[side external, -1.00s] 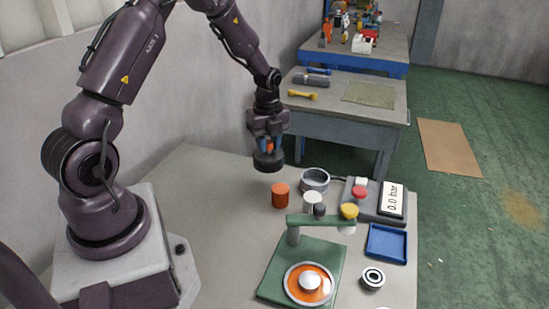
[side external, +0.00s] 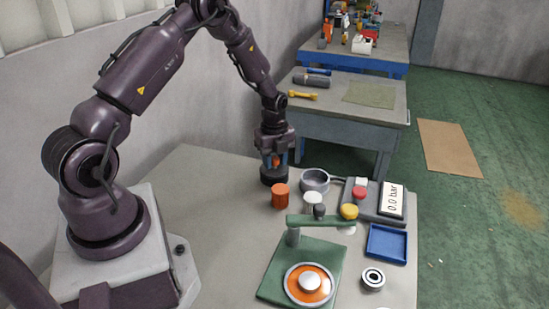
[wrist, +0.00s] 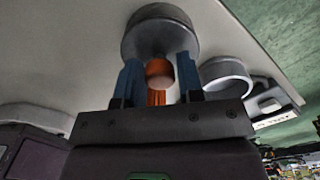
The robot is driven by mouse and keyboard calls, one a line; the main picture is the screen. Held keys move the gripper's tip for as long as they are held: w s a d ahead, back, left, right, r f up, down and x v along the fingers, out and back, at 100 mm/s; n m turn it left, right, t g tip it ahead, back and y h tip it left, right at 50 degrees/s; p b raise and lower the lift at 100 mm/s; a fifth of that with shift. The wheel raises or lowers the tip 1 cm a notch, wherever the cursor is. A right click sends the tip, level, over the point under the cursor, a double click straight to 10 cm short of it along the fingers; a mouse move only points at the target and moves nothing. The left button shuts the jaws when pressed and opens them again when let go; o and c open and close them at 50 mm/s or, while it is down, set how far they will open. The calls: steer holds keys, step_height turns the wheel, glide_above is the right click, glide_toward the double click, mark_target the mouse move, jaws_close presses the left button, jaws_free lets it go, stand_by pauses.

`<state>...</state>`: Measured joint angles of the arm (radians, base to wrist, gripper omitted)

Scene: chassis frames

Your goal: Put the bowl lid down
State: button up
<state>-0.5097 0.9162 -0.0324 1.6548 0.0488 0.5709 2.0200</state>
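The dark grey round bowl lid (side external: 273,176) has an orange knob on top. My gripper (side external: 275,160) is above it, with its blue fingers on either side of the knob; they look shut on it. In the wrist view the lid (wrist: 160,32) hangs beyond the fingertips, and the orange knob (wrist: 159,72) sits between the fingers (wrist: 160,78). The lid is very low over the table, behind the orange cylinder; I cannot tell whether it touches. The open grey bowl (side external: 315,180) stands to the right, uncovered; it also shows in the wrist view (wrist: 226,74).
The orange cylinder (side external: 281,198) stands close in front of the lid. A white cylinder (side external: 312,202), a green press-like stand (side external: 290,258), a gauge box (side external: 390,202) and a blue tray (side external: 387,243) fill the right side. The table (side external: 205,200) is clear to the left.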

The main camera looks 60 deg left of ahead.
mark_target(275, 158)
steer(key=shift+o, duration=1.3)
steer(key=s+d+r+n+t, duration=0.1)
steer(key=d+r+n, duration=0.15)
steer(key=r, duration=0.75)
steer(key=d+r+n, duration=0.1)
steer(key=d+r, duration=0.2)
steer(key=r, duration=0.7)
steer(key=s+d+r+n+t, duration=0.2)
steer(key=s+d+r+n, duration=0.3)
steer(key=s+d+n, duration=0.2)
steer(key=s+d+r+n+t, duration=0.2)
steer(key=s+d+r+n, duration=0.3)
steer(key=s, duration=0.6)
steer(key=d+n, duration=0.2)
steer(key=d, duration=0.1)
steer(key=shift+s+r+t, duration=0.15)
steer(key=shift+r+t, duration=0.15)
steer(key=shift+r, duration=0.1)
